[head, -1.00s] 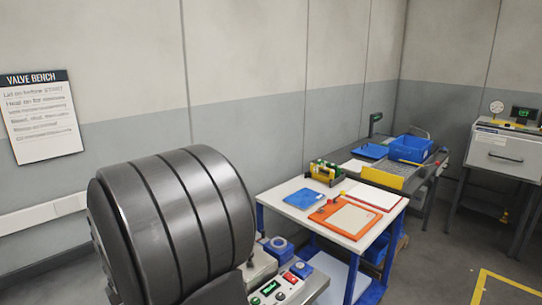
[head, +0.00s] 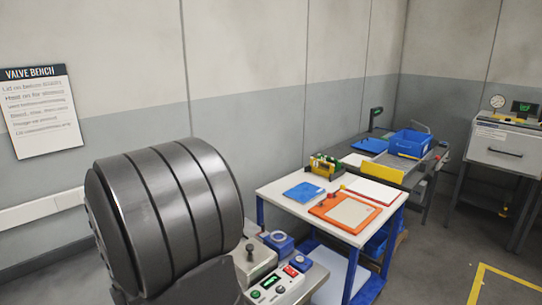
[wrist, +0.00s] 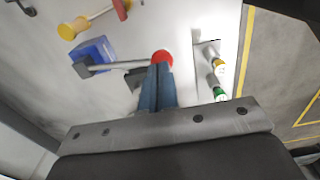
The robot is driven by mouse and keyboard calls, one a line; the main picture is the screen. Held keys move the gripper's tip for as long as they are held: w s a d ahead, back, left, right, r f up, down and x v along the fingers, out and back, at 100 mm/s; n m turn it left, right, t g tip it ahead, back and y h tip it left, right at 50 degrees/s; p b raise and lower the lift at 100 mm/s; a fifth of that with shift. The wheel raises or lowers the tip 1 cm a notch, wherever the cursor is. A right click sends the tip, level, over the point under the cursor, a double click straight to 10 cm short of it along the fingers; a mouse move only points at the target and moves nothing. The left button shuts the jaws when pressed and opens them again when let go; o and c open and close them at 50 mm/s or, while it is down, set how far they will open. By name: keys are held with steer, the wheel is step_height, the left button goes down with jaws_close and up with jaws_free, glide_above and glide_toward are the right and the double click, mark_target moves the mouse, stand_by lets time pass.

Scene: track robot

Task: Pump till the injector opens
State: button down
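In the wrist view my gripper (wrist: 158,72) has its two blue fingers together. Their tips are at a round red knob (wrist: 162,57) at the end of a grey lever (wrist: 115,66). I cannot tell whether any part of the knob or lever is between the fingers. The lever runs left to a blue block (wrist: 93,52) on a pale surface. The head view does not show my gripper. There, a round gauge (head: 497,101) and a green-lit display (head: 525,107) stand on the far-right cabinet (head: 505,148). I cannot make out an injector.
In the wrist view, yellow-banded (wrist: 212,57) and green-banded (wrist: 217,86) fittings lie right of the fingers. A yellow-and-red item (wrist: 75,28) is upper left. The head view shows a white-topped table (head: 290,192), a blue bin (head: 409,142) and floor marked with a yellow line (head: 478,283).

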steer(key=shift+f, duration=2.5)
steer(key=shift+r, duration=5.25)
